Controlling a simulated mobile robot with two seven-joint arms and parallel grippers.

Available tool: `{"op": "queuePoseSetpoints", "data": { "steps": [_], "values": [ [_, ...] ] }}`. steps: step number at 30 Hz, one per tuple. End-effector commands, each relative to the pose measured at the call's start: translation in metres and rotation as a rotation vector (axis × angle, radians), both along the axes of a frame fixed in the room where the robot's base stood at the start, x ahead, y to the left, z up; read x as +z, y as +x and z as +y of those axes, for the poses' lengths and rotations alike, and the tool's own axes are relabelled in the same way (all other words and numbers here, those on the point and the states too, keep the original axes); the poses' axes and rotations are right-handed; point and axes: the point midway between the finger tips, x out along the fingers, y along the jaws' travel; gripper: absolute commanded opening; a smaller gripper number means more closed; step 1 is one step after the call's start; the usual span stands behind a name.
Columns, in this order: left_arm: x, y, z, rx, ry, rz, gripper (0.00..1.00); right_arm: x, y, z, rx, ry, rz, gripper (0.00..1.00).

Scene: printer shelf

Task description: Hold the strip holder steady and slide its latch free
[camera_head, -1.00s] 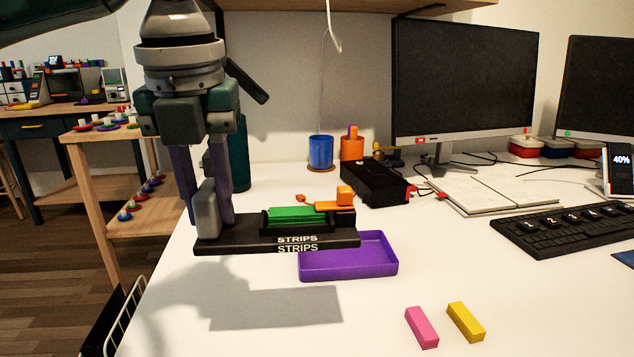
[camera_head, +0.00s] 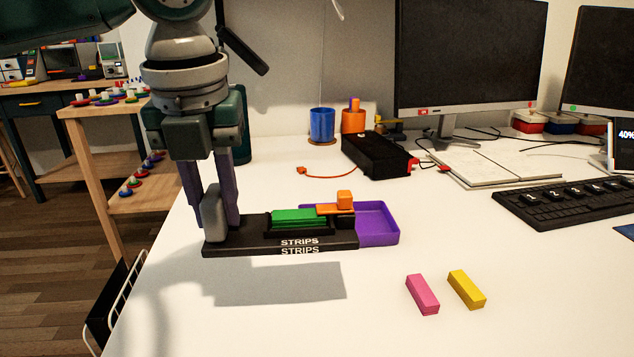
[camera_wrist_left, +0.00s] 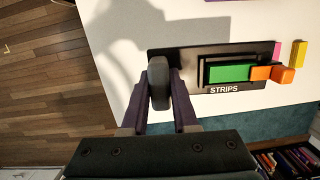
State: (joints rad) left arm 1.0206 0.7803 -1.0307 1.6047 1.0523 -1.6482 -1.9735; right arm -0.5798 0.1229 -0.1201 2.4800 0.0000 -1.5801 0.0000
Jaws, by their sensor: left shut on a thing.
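The black strip holder (camera_head: 228,248), marked STRIPS, has a green strip block (camera_head: 299,217) in its raised frame. An orange latch (camera_head: 328,210) with a cube-shaped knob (camera_head: 344,197) lies across the right end of the green block. My left gripper (camera_head: 216,222) is shut on the upright grey handle (camera_head: 212,210) at the holder's left end, and in the left wrist view the handle (camera_wrist_left: 158,85) stands between the purple fingers. The holder's shadow lies apart from it, so it appears held above the desk. My right gripper is not in view.
A purple tray (camera_head: 378,240) lies behind the holder's right end, partly hidden by it. Pink (camera_head: 422,294) and yellow (camera_head: 466,289) blocks lie at the front right. A black box (camera_head: 376,155) stands behind, a keyboard (camera_head: 570,205) at right. The front desk (camera_head: 250,335) is clear.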

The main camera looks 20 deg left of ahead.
Motion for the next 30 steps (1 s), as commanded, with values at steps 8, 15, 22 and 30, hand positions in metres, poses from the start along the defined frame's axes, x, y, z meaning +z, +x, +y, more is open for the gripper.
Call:
{"op": "queuePoseSetpoints", "data": {
  "steps": [8, 15, 22, 30],
  "values": [
    [-0.015, 0.000, 0.000, 0.000, 0.000, 0.000, 0.00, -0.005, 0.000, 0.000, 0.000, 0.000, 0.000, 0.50],
    [-0.027, 0.000, 0.000, 0.000, 0.000, 0.000, 0.00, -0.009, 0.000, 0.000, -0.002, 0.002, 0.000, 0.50],
    [-0.039, 0.000, 0.000, 0.000, 0.000, 0.000, 0.00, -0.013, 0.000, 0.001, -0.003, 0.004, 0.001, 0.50],
    [-0.051, 0.000, 0.000, 0.000, 0.000, 0.000, 0.00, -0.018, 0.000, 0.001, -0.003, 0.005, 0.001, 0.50]
  ]
}}
